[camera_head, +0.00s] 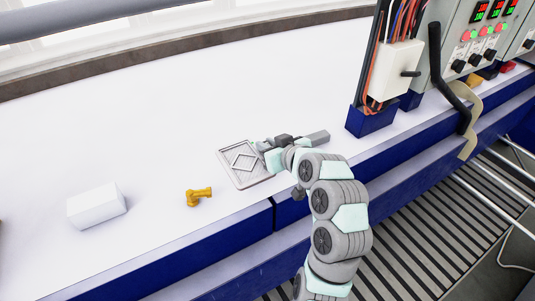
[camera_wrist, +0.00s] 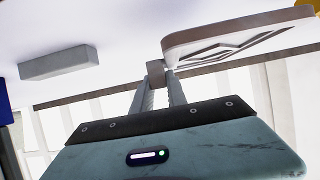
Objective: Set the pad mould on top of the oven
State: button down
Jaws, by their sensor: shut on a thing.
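The pad mould (camera_head: 238,178) is a flat grey plate with a raised diamond pattern and rounded corners, over the white worktop in the middle of the head view. My gripper (camera_head: 262,146) is at its right edge. In the wrist view my gripper's fingers (camera_wrist: 160,74) are closed together at the corner of the pad mould (camera_wrist: 212,38), which reaches out to the right. I cannot tell whether the mould touches the worktop. I cannot pick out anything that is clearly the oven.
A yellow fitting (camera_head: 198,196) and a white block (camera_head: 97,206) lie left of the mould. A grey bar (camera_head: 318,137) lies just right of my gripper. A grey control cabinet (camera_head: 462,22) with cables stands at the right. The worktop (camera_head: 150,120) behind the mould is clear.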

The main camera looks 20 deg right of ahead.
notch_tip(320, 180, down, 4)
jog(key=shift+f+p, duration=0.2)
jog(key=shift+p, duration=0.35)
jog(key=shift+f, duration=0.2)
jog(key=shift+f, duration=0.1)
jog(key=shift+f+b, duration=0.25)
jog(key=shift+b, duration=0.15)
jog(key=c, duration=1.3)
grip_release()
jog(key=shift+r, duration=0.1)
jog(key=shift+r+p, duration=0.45)
jog(key=shift+p, duration=0.15)
jog(key=b+v, duration=0.3)
jog(key=v, duration=0.8)
jog(key=shift+s, duration=0.4)
